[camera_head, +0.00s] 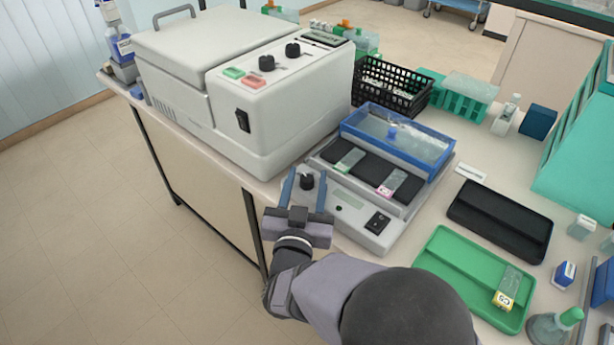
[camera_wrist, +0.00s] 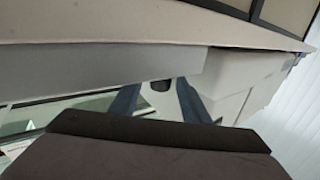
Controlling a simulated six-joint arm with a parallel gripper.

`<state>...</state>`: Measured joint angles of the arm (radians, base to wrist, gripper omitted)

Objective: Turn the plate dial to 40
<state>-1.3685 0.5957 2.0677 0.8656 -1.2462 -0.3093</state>
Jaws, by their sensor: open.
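My gripper (camera_head: 306,178) is open, with one blue finger on each side of the dial. In the wrist view the dark dial (camera_wrist: 160,86) shows between the blue fingers (camera_wrist: 157,98), apparently with gaps on both sides. The dial's pointer and scale and any display reading are too small to read.
A large white machine (camera_head: 285,115) with its own knobs stands close behind and left. A green tray (camera_head: 440,270) with a slide and a black tray (camera_head: 490,222) lie to the right. The bench edge is near my gripper.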

